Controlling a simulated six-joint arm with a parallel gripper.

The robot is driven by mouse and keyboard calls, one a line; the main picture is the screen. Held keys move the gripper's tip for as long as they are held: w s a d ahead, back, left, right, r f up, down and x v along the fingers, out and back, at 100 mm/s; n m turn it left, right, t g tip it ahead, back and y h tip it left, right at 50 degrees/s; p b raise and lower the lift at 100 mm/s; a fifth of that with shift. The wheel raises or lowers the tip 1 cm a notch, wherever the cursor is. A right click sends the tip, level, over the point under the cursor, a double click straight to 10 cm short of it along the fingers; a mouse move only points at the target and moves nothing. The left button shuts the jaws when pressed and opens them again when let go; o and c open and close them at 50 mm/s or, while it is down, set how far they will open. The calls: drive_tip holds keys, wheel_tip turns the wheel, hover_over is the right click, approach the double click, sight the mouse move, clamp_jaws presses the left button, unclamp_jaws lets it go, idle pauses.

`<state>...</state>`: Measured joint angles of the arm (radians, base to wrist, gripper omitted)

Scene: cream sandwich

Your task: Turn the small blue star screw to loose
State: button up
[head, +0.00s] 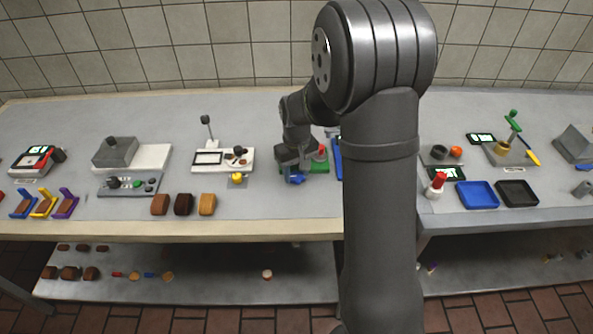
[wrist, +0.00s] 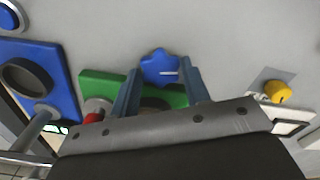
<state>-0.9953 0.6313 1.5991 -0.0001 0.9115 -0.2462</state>
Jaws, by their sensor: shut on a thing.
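The small blue star screw (wrist: 160,67) shows in the wrist view between the two fingers of my gripper (wrist: 163,82). A white line marks its top and points to the right in that view. My gripper is shut on the screw, one finger on each side. In the head view the blue screw (head: 295,179) sits low at the front of my gripper (head: 293,165), partly covered by it. A green base (wrist: 97,83) lies beside and behind the screw, partly hidden by my fingers.
A red knob (head: 322,150) stands on the green base. A yellow knob (head: 237,178) is left of my gripper in the head view. A blue plate with a dark round opening (wrist: 27,78) is close by. Brown blocks (head: 183,203) lie at the front left.

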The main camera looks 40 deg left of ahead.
sight(296, 176)
drive_tip(key=o, duration=1)
drive_tip(key=shift+c, duration=0.2)
drive_tip(key=m, duration=0.5)
drive_tip(key=shift+m, duration=0.3)
drive_tip(key=shift+r+m, duration=0.3)
drive_tip(key=shift+r, duration=0.05)
wheel_tip(296, 176, up, 17)
drive_tip(key=w+d+r+n+t, duration=0.1)
drive_tip(key=w+d+r, duration=0.2)
drive_tip(key=w+d, duration=0.4)
drive_tip(key=w+d+r+n+t, duration=0.2)
drive_tip(key=w+d+r, duration=0.1)
drive_tip(key=w+d, duration=0.4)
drive_tip(key=shift+w+d+r, duration=0.2)
drive_tip(key=shift+d, duration=0.1)
